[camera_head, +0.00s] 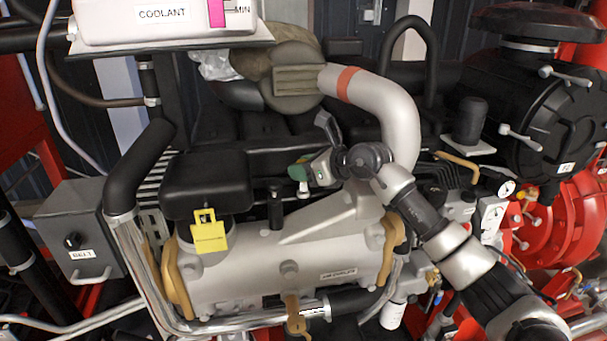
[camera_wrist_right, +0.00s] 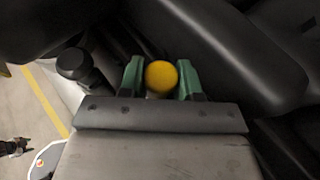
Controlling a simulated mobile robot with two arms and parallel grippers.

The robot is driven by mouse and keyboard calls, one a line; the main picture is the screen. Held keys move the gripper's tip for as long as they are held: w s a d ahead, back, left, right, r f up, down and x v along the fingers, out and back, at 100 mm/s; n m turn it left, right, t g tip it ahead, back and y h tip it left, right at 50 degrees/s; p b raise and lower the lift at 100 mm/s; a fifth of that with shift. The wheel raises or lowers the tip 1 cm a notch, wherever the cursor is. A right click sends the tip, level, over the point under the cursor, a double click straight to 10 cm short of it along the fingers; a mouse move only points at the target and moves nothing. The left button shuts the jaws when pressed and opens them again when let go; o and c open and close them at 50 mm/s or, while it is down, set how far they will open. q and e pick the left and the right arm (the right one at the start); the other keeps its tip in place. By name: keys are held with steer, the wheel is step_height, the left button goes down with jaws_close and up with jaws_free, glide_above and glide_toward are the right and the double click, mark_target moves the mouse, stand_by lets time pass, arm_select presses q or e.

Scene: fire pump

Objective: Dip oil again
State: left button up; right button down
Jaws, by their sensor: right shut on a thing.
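My right gripper (camera_head: 300,172) is over the engine, behind the silver engine cover. In the right wrist view its green fingertips (camera_wrist_right: 161,78) are shut on a round yellow knob (camera_wrist_right: 161,77), which looks like the dipstick's handle. The dipstick's rod and lower end are hidden, so I cannot tell whether it is in its tube. A short black upright post (camera_head: 275,207) stands left of the gripper, apart from it. My left gripper does not clearly show.
The silver cover (camera_head: 270,265) lies in front of the gripper. A black box-shaped part with a yellow tag (camera_head: 208,232) is at its left. A grey pipe (camera_head: 385,95) curves close behind my right arm. A coolant tank (camera_head: 165,20) hangs upper left.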

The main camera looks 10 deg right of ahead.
step_height(320, 180, up, 6)
steer(key=shift+p, duration=0.7)
steer(key=shift+r, duration=0.3)
steer(key=c, duration=0.9)
jaws_free()
steer(key=shift+f, duration=0.1)
